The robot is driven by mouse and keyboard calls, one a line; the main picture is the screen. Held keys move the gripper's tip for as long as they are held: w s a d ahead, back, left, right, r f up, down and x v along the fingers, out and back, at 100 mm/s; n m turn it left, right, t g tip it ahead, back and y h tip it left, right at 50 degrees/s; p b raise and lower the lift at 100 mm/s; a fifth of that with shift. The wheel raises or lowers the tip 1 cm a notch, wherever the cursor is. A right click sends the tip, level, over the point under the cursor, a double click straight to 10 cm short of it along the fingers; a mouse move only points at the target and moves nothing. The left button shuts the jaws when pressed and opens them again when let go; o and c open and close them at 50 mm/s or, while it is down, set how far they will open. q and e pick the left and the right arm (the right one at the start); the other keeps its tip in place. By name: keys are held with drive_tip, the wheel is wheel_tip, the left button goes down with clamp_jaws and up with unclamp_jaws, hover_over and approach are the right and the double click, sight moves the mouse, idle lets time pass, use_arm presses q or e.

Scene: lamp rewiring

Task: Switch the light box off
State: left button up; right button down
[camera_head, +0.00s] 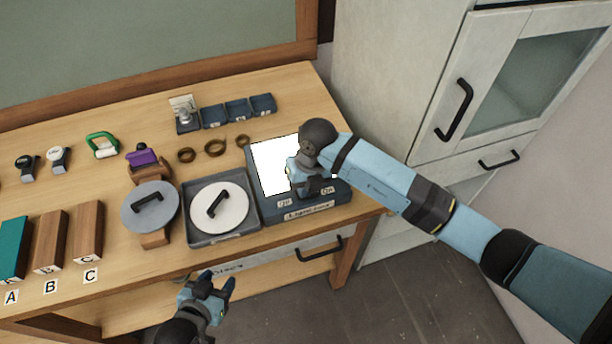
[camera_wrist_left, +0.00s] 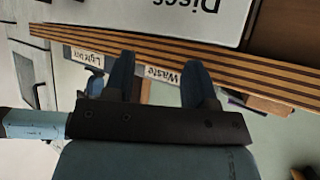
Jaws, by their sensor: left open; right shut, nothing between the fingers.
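The light box (camera_head: 272,212) stands at the right end of the table, and its panel (camera_head: 270,168) glows bright white. Its front edge carries an On label, an Off label and a name label. My right gripper (camera_head: 312,190) is over the front part of the box, close above the controls. It is shut with nothing held. The gripper and wrist hide part of the panel and the switch, and I cannot tell whether it touches. My left gripper (camera_head: 228,284) is open and empty in front of the table edge; its fingers also show in the left wrist view (camera_wrist_left: 162,85).
Small dark trays (camera_head: 237,109) and brown rings (camera_head: 215,147) lie behind. A drawer labelled Discs (camera_head: 270,262) is below. A cabinet (camera_head: 400,100) stands right.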

drive_tip(key=shift+f, duration=0.15)
drive_tip(key=shift+a+f+b, duration=0.1)
drive_tip(key=shift+f+b, duration=0.25)
drive_tip(key=shift+b, duration=0.2)
drive_tip(key=shift+s+r, duration=0.15)
drive_tip(key=shift+d, duration=0.55)
drive_tip(key=shift+w+d, duration=0.25)
drive_tip(key=shift+w, duration=0.05)
